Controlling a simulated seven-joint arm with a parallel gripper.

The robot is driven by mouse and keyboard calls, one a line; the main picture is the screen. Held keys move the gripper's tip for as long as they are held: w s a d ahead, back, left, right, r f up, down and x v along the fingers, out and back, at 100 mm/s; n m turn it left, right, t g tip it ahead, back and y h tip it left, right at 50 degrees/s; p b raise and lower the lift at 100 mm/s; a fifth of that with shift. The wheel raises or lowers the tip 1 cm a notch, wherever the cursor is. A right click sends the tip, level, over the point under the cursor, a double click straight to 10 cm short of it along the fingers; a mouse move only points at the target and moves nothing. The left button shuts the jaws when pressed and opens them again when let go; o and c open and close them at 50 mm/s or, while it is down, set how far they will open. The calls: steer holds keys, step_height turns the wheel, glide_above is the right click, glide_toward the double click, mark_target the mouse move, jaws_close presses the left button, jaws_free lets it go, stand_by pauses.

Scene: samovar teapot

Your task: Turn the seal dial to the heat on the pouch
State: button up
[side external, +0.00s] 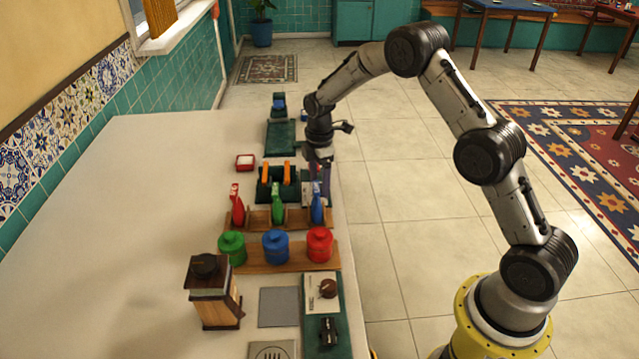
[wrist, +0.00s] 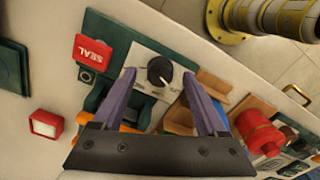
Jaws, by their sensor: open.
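The seal dial (wrist: 160,71) is a round black knob with a white mark on a pale plate, beside a red SEAL sign (wrist: 92,51). The scale marks around it are too small to read. My gripper (wrist: 158,76) is open and empty, its purple fingers on either side of the knob in the wrist view; contact cannot be told. In the side view my gripper (side external: 320,185) points down at the counter's right edge and hides the dial. Red (side external: 237,206), green (side external: 277,205) and blue (side external: 316,204) pouch-like items stand in a wooden rack; no heat marking is readable.
Green (side external: 232,247), blue (side external: 276,247) and red (side external: 320,245) canisters stand on a board nearer the camera. Two orange upright pieces (side external: 286,173) are left of my gripper. A brown knob (side external: 327,288) and a wooden grinder (side external: 213,295) stand in front. The counter's left side (side external: 130,220) is clear.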

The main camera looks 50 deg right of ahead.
steer(key=shift+f, duration=0.55)
jaws_close()
